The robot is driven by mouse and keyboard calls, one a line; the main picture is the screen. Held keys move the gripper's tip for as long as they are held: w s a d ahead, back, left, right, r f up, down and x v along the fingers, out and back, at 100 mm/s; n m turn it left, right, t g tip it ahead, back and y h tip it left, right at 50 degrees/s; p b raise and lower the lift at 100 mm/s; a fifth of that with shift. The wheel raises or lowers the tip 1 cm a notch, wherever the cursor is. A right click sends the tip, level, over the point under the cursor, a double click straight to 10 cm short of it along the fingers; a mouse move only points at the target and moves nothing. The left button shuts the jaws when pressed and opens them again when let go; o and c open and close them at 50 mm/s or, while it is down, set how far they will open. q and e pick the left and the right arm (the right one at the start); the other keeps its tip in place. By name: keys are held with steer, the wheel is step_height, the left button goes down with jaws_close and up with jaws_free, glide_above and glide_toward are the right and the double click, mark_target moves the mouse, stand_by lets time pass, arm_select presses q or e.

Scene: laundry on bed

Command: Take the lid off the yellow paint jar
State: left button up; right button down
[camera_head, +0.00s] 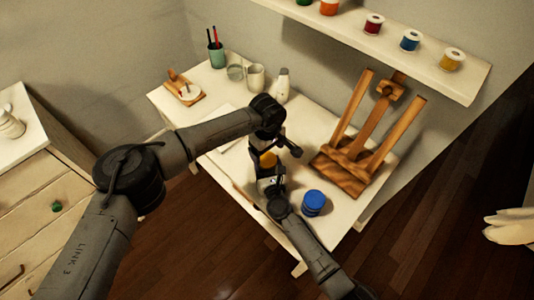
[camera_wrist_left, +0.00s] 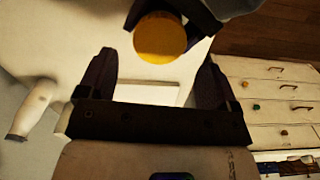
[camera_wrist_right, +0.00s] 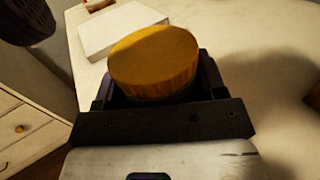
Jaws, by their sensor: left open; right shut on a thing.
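The yellow paint jar (camera_head: 268,160) is at the middle of the white table, partly hidden by my arms. My right gripper (camera_wrist_right: 153,90) is shut on it, with a dark finger on each side. Its round, ridged yellow lid (camera_wrist_right: 155,55) faces up in the right wrist view; the jar body below is mostly hidden. My left gripper (camera_head: 283,145) is open and empty, close above the jar. In the left wrist view the yellow lid (camera_wrist_left: 160,38) shows just beyond the gap between my left gripper's fingers (camera_wrist_left: 155,75), not between them.
A blue jar (camera_head: 313,203) stands near the table's front right edge. A wooden easel (camera_head: 355,150) is at the right. A white bottle (camera_head: 282,85), a mug (camera_head: 255,77) and a green brush cup (camera_head: 217,55) stand at the back. A wall shelf (camera_head: 390,45) holds several spools.

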mark_target(267, 159)
arm_select(q)
step_height(267, 159, up, 3)
steer(key=shift+f+m, duration=0.15)
steer(key=shift+m, duration=1.05)
steer(key=shift+r+m, duration=0.2)
steer(key=shift+m, duration=0.2)
steer(key=shift+f, duration=3.8)
steer(key=shift+c, duration=0.2)
steer(key=c, duration=0.9)
steer(key=shift+n, duration=1.6)
steer(key=o, duration=1)
steer(key=shift+r, duration=0.15)
